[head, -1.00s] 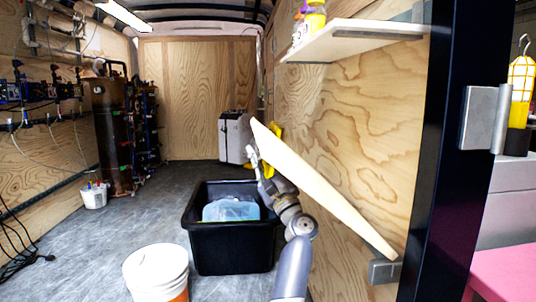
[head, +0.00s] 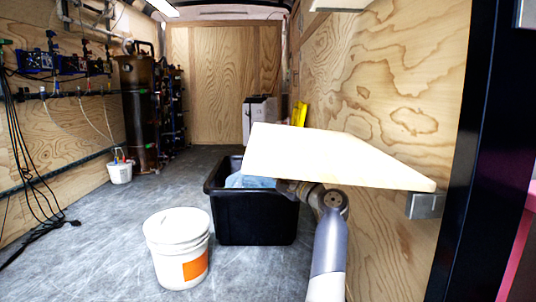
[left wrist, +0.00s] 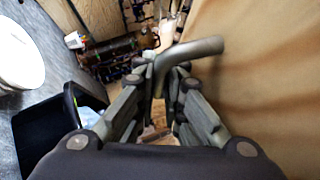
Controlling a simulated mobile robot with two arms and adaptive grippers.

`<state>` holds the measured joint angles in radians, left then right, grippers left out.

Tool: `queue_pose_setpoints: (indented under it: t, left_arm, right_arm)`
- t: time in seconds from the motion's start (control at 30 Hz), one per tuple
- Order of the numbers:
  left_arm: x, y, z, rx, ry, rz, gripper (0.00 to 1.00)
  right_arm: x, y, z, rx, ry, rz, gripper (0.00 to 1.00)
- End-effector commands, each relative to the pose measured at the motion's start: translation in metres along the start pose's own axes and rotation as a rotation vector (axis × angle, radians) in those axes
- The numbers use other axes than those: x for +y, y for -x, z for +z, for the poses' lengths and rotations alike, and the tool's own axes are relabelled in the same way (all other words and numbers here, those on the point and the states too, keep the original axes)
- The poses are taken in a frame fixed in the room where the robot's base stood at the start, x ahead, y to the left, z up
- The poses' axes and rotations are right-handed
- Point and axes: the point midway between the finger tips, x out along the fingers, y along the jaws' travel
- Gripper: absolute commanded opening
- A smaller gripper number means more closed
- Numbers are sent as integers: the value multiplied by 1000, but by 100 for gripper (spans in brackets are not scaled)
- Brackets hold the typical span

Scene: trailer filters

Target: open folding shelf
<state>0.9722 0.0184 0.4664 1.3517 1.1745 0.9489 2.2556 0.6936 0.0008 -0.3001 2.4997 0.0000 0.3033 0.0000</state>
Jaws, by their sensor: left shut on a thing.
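The folding shelf (head: 325,158) is a pale board on the right wooden wall, raised to nearly level, with its top face visible. A metal bracket (head: 425,206) sits at its near wall corner. My left gripper (head: 285,187) is beneath the board's outer side, partly hidden by it. In the left wrist view, my left gripper (left wrist: 168,68) is closed around a bent grey metal bar (left wrist: 197,49). Where that bar joins the shelf is not clear. My right gripper is not in view.
A black bin (head: 250,222) stands on the floor under the shelf. A white bucket (head: 178,245) is in front of it to the left. A second shelf's edge (head: 340,4) shows at the top. A dark post (head: 450,190) borders the right. Floor at left is mostly clear.

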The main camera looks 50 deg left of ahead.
Motion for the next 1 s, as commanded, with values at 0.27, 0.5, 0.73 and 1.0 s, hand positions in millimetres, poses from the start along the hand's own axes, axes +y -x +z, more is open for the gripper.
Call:
queue_pose_setpoints:
  t: [0.27, 0.5, 0.73, 1.0]
  left_arm:
    - [31, 6, -12, 8, 61, 65, 0]
    - [36, 8, -13, 7, 79, 83, 0]
    - [36, 8, -13, 7, 79, 84, 0]
    - [36, 9, -13, 5, 79, 85, 18]
  right_arm:
    - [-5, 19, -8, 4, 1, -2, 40]
    - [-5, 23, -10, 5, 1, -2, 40]
    - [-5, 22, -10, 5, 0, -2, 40]
    - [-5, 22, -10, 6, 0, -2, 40]
